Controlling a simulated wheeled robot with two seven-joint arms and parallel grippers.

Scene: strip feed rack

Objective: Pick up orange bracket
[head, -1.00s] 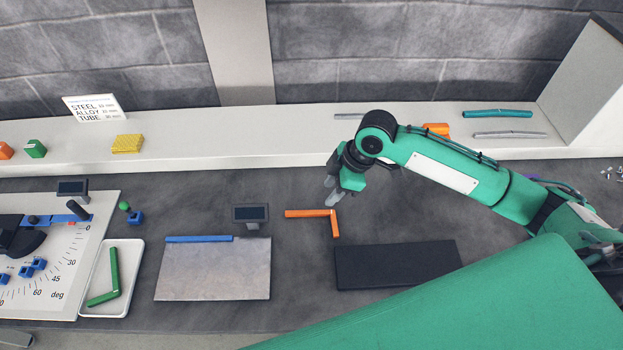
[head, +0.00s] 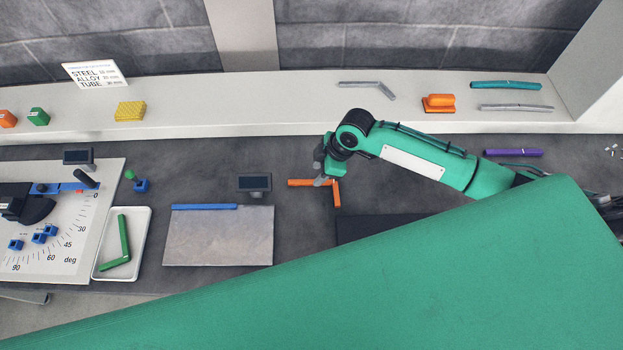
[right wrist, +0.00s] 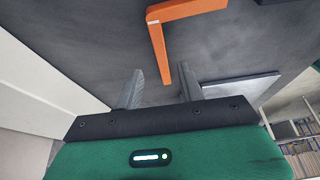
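The orange bracket (head: 300,183) is L-shaped and lies on the dark worktop near the middle in the head view. My right gripper (head: 321,180) is over it, with the fingers partly overlapping its long leg. In the right wrist view the bracket (right wrist: 159,52) lies ahead of my right gripper (right wrist: 160,80). Its fingers are spread, with one leg's end pointing between them and nothing held. I cannot tell whether a finger touches the bracket. My left gripper is not in view.
A metal plate (head: 215,240) with a blue bar (head: 204,207) and a small display (head: 255,183) are left of the bracket. A dark mat (head: 375,228) is partly hidden by my green body. A white tray (head: 142,260) holds a green bracket (head: 124,240). A shelf (head: 230,110) runs behind.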

